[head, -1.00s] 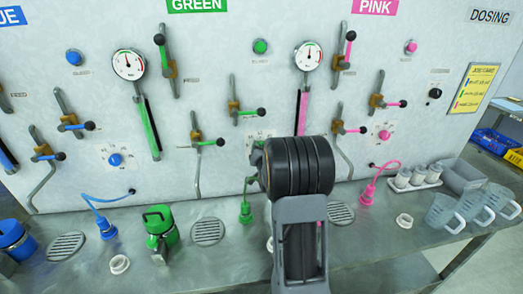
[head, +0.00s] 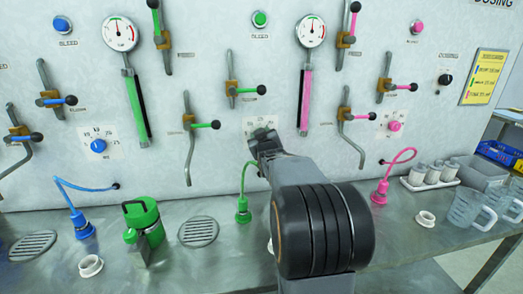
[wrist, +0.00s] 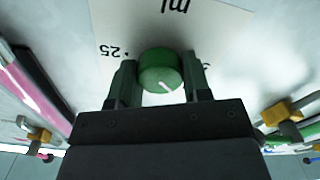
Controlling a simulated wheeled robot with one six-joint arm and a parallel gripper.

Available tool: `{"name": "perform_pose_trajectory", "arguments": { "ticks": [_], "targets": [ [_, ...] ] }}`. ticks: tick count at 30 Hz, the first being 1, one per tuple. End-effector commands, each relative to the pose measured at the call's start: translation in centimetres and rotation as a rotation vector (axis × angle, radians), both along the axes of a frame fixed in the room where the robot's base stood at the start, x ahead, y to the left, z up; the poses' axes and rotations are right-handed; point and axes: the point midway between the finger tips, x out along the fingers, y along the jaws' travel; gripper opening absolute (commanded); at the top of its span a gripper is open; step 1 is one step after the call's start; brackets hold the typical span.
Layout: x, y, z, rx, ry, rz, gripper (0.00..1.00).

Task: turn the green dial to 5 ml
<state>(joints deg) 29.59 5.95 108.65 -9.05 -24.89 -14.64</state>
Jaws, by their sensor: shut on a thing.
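The green dial (wrist: 160,72) sits on its white scale plate (wrist: 128,20) in the wrist view, where the plate appears upside down with "25" and "ml" readable. A short white mark on the dial points to the lower right of that picture. My gripper (wrist: 161,66) has one finger on each side of the dial and is shut on it. In the head view, my gripper (head: 265,142) is at the wall panel, over the lower part of the scale plate (head: 260,123). The dial itself and the 5 ml mark are hidden there.
A green-handled lever (head: 205,125) and a pink gauge tube (head: 305,100) flank the dial. A green canister (head: 145,222) stands on the metal counter (head: 330,215).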

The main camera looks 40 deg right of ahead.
Motion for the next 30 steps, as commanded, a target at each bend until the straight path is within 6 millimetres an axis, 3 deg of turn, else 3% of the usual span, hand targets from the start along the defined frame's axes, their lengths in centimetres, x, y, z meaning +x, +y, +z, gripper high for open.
{"name": "perform_pose_trajectory", "arguments": {
  "ticks": [1,15,30],
  "targets": [
    [-0.01,-0.02,-0.80,-0.040,0.016,-0.001,0.20],
    [0.00,-0.04,-0.52,-0.413,0.199,-0.001,0.20],
    [0.01,-0.04,-0.10,-0.622,0.301,0.000,0.20]
  ]
}}
